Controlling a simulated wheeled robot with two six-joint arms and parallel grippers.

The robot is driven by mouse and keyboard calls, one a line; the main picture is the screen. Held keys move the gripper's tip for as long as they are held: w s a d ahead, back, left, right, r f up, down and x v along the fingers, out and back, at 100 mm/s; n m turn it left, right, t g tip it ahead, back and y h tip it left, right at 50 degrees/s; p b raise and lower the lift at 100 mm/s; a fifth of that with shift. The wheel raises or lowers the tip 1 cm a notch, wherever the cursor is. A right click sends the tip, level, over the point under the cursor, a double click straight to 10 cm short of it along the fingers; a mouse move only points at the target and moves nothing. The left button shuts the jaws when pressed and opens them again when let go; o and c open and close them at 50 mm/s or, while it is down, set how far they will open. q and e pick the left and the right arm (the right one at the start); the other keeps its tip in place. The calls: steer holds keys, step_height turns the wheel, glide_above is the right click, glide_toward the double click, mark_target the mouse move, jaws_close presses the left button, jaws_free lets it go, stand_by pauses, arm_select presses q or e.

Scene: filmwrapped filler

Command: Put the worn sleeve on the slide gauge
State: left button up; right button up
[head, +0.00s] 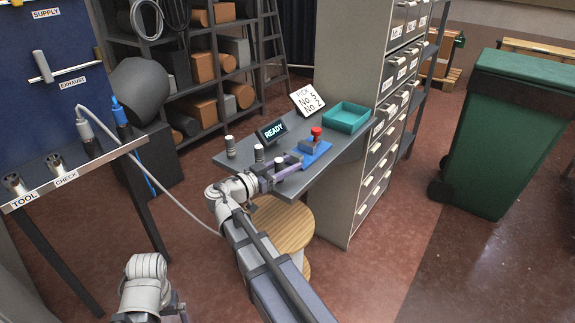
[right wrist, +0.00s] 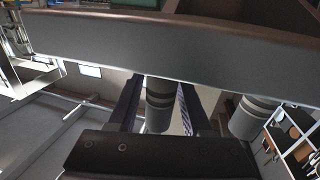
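Several grey banded sleeves stand upright on the grey table: one at the left (head: 230,147), one in the middle (head: 258,153) and one by my right gripper (head: 278,164). My right gripper (head: 287,166) is at the table's front edge with its fingers apart. In the right wrist view one banded sleeve (right wrist: 160,104) shows between the fingers, and another (right wrist: 252,117) stands outside them to the right. I cannot tell which sleeve is worn. A blue base with a red-topped grey block (head: 315,147) may be the slide gauge. My left gripper is at the bottom edge, mostly cut off.
A READY display (head: 271,131), a pick card (head: 307,100) and a teal tray (head: 348,117) stand behind on the table. A drawer cabinet (head: 345,200) borders the right side. The TOOL and CHECK bench (head: 95,165) is left.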

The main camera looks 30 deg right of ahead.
steer(key=shift+o, duration=0.7)
